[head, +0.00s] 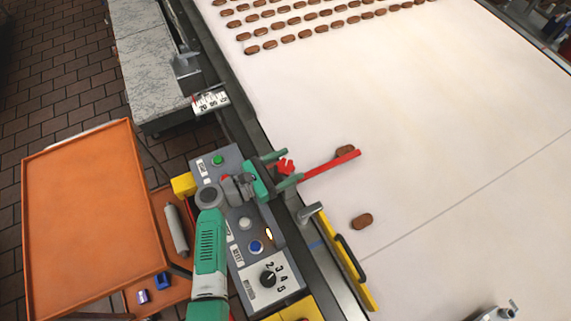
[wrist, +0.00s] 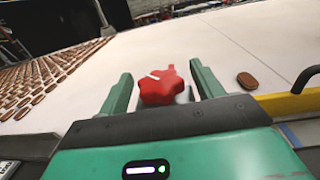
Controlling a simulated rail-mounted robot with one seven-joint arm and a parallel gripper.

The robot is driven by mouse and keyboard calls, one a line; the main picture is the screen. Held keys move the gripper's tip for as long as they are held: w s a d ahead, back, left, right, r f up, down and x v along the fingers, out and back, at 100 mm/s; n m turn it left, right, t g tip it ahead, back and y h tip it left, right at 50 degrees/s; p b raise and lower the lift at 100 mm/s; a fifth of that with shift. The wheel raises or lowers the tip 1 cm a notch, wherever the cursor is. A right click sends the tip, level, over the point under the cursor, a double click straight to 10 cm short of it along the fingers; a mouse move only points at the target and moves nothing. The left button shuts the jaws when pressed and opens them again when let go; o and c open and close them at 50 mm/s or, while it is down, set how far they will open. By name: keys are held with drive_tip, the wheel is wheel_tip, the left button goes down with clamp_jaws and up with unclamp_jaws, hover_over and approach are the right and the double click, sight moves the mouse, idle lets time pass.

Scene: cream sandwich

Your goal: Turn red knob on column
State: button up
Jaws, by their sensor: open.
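The red knob (wrist: 160,88) is a lobed handle with a white mark on top. In the wrist view it shows between the two green fingers of my gripper (wrist: 162,85), which is open with a gap on either side of the knob. I cannot tell how far the fingertips reach past it. In the head view the red knob (head: 285,166) shows by the fingertips of my gripper (head: 283,168), at the edge of the white belt. A red bar (head: 330,165) extends from near the knob over the belt. The column below the knob is mostly hidden.
A grey control panel (head: 245,222) with buttons and a numbered dial (head: 267,279) lies below my arm. The white belt (head: 430,120) carries rows of brown biscuits (head: 290,38) and a loose biscuit (head: 362,221). A yellow guard with a black handle (head: 352,258) stands nearby. An orange table (head: 90,220) is left.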

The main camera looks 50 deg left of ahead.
drive_tip(key=c, duration=1)
drive_tip(key=shift+y, duration=0.3)
drive_tip(key=n+y, duration=0.3)
drive_tip(key=y, duration=0.1)
drive_tip(key=shift+d+t+y, duration=0.1)
drive_tip(key=shift+t+y, duration=0.2)
drive_tip(key=shift+n+y+b, duration=0.65)
drive_tip(key=shift+n+y, duration=0.95)
drive_tip(key=shift+y, duration=0.6)
drive_tip(key=shift+g, duration=0.4)
drive_tip(key=o, duration=1)
